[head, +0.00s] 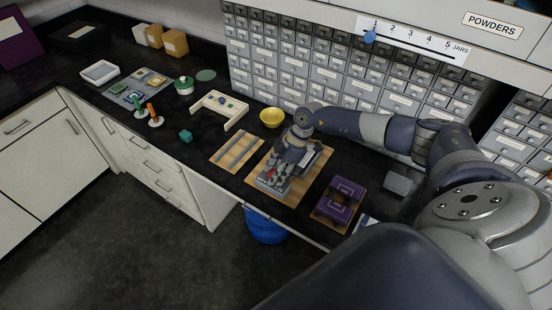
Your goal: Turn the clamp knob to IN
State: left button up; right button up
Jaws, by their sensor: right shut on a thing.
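The clamp (264,185) is a grey metal fixture on a wooden board (257,165) near the counter's front edge. My right gripper (272,182) reaches down over it from the right and is shut on a small red part, which looks like the clamp knob (271,174). The fingers cover most of the knob, so its IN or OUT setting cannot be read. A grey block-like part (310,156) of the fixture shows behind the gripper. My left gripper is not in the picture.
A second wooden board (237,149) lies left of the clamp, and a purple box (340,200) stands right. A yellow bowl (271,118) sits behind, before the drawer cabinet (300,65). A blue bin (265,226) stands below the counter edge.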

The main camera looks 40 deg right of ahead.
jog(key=o, duration=1.1)
jog(key=shift+c, duration=0.2)
jog(key=v, duration=1.2)
